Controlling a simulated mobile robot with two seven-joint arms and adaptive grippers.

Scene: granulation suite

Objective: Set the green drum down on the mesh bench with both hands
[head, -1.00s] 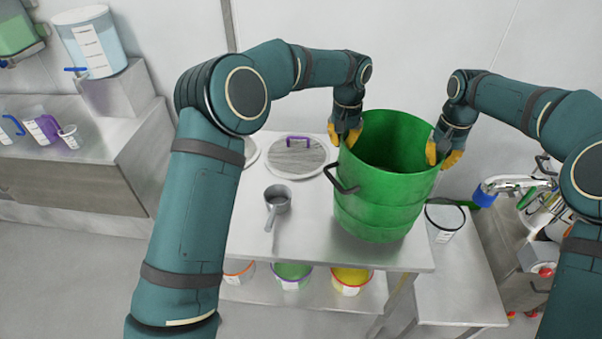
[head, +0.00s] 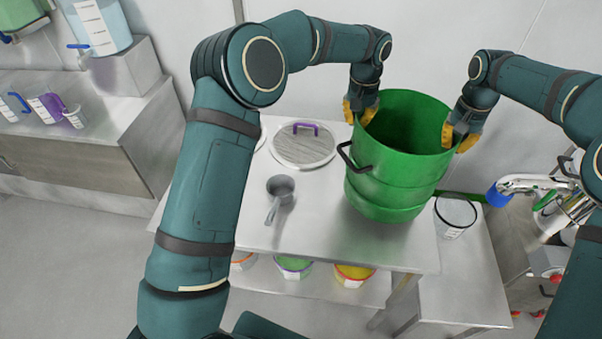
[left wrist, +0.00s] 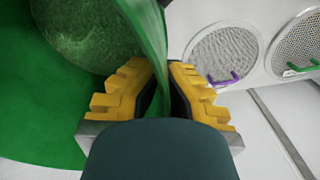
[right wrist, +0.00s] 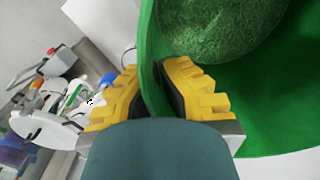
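A mesh lid with a purple handle (head: 304,147) and a grey scoop (head: 279,192) lie on the bench left of the drum. A clear tub (head: 455,214) stands on a lower surface to the right. A blue-ended metal fitting (head: 500,193) is close by. Tubs (head: 353,275) sit on the shelf below.

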